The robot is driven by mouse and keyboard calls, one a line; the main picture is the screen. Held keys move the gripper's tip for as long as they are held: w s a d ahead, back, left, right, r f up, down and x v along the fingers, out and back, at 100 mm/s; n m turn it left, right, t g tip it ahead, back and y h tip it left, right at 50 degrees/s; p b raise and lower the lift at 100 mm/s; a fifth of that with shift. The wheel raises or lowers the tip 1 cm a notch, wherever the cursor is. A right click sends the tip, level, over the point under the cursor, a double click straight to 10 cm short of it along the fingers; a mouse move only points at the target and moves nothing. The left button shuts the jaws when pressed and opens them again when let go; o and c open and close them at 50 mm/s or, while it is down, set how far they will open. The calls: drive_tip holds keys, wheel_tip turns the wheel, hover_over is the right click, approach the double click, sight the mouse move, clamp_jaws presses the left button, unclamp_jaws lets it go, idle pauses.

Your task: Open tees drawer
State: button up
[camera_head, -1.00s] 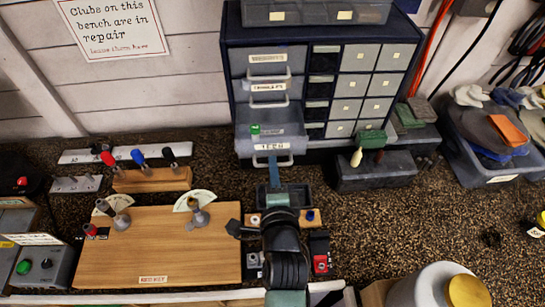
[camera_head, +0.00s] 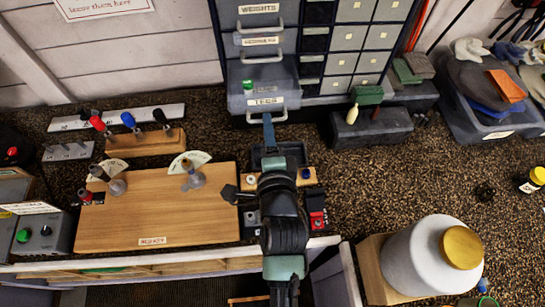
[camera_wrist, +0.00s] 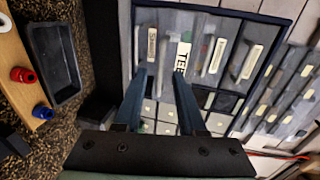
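The tees drawer (camera_head: 239,104) is grey, with a white TEES label, at the bottom of the left column of the dark cabinet. It stands out from the cabinet front, and a small green item (camera_head: 248,86) shows at its top. Its pale handle (camera_head: 284,117) is below the label. My gripper (camera_head: 268,119) reaches up to this handle from the front. In the wrist view my gripper's two blue fingers (camera_wrist: 161,73) are apart, pointing at the drawer fronts, with the TEES label (camera_wrist: 182,58) just beyond the tips. Whether they touch the handle is not clear.
A dark tray (camera_wrist: 54,60) lies close below my gripper. A white jar (camera_head: 410,262) stands front right. The bench right of my arm has clear room.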

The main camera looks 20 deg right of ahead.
drive_tip(key=b+v, duration=0.3)
drive_tip(key=v, duration=0.8)
idle(0.3)
drive_tip(key=w+a+r+n+t+y+b, duration=0.1)
drive_tip(key=w+r+n+t, duration=0.3)
drive_tip(key=r, duration=0.6)
drive_tip(key=w+a+r+n+t, duration=0.15)
drive_tip(key=w+r+n, duration=0.35)
drive_tip(key=r, duration=0.6)
drive_tip(key=s+a+r+n+t, duration=0.2)
drive_tip(key=r+n, duration=0.1)
drive_tip(key=r, duration=0.5)
drive_tip(key=s+a+r+n+t+y+b, duration=0.1)
drive_tip(key=r+n, duration=0.3)
drive_tip(key=r, duration=0.4)
drive_tip(key=s+a+r+n+t+y, duration=0.1)
drive_tip(key=s+a+r+n+t, duration=0.1)
drive_tip(key=r, duration=0.7)
drive_tip(key=shift+s+a+n+t, duration=0.35)
drive_tip(key=shift+s+n+t, duration=0.5)
drive_tip(key=shift+s+n, duration=0.25)
